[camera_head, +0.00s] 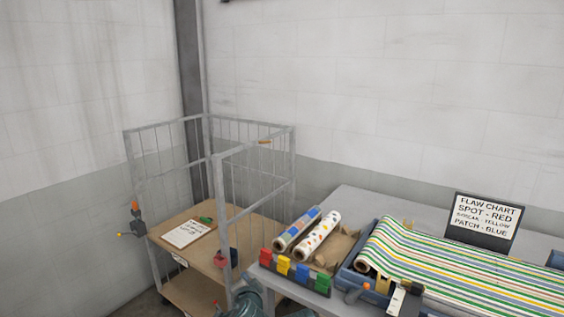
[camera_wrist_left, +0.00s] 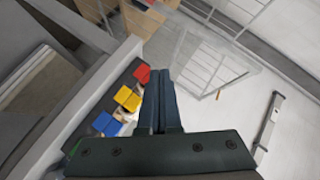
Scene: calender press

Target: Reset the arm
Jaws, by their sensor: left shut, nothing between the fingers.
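My left gripper (camera_head: 248,287) shows only in part at the bottom of the head view, in front of the table's left corner. In the left wrist view its two dark fingers (camera_wrist_left: 160,98) lie together with nothing between them. Below the fingers in that view are the coloured blocks (camera_wrist_left: 127,98) at the left and the wire cart (camera_wrist_left: 205,60) beyond. My right gripper is not in view.
A grey table (camera_head: 355,205) holds patterned rolls (camera_head: 317,232), coloured blocks (camera_head: 302,274), striped sheet (camera_head: 460,262) and a flaw chart sign (camera_head: 487,216). The wire cart (camera_head: 292,165) carries a clipboard (camera_head: 187,234). The space above the table is clear.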

